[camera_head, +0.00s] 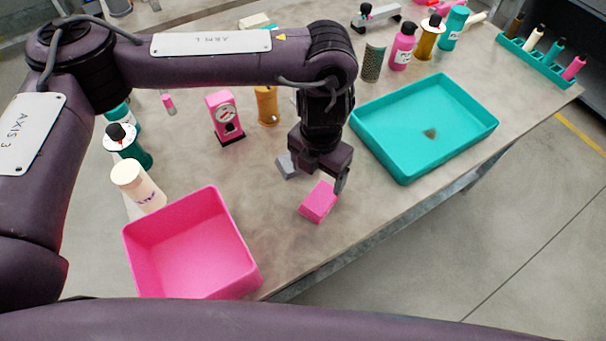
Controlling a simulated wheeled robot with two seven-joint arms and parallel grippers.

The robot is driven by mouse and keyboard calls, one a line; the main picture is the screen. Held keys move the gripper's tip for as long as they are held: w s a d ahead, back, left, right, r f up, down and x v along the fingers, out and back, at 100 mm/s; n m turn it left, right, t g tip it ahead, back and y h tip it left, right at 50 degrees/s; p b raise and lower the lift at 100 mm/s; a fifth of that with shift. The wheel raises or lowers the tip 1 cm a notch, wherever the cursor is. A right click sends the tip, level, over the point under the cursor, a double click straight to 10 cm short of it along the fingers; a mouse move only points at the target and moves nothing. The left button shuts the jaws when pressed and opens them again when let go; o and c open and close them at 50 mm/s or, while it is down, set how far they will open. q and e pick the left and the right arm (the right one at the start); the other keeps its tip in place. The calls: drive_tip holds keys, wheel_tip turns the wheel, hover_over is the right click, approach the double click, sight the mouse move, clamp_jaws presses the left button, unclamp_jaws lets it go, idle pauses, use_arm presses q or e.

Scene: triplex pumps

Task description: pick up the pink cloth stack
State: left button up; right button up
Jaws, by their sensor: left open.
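The pink cloth stack (318,203) is a small pink block shape lying on the grey table, between the pink bin and the teal tray. My left gripper (318,182) hangs over it from above, with its fingers apart. One dark finger shows at the stack's right side and part of the gripper covers the far edge of the stack. I cannot tell whether the fingers touch it. My right gripper is not in view.
A pink bin (250,262) stands at the front left, and a teal tray (404,178) lies to the right. A pink gauge (224,117) and several bottles stand farther back. The table's front edge is close.

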sight(320, 197)
use_arm(q)
drive_tip(key=shift+f, duration=0.2)
drive_tip(key=f, duration=0.1)
drive_tip(key=s+f, duration=0.1)
drive_tip(key=f+p, duration=0.1)
drive_tip(key=shift+s+d+f, duration=0.15)
drive_tip(key=shift+d, duration=0.25)
wheel_tip(320, 197, down, 4)
drive_tip(key=shift+r+p, duration=0.15)
drive_tip(key=shift+p, duration=0.2)
drive_tip(key=c, duration=1.1)
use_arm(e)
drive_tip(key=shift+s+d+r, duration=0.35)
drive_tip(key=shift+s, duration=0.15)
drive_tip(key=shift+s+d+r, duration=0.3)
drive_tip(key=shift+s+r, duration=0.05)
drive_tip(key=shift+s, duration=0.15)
use_arm(q)
drive_tip(key=shift+r, duration=0.1)
drive_tip(key=shift+c, duration=0.2)
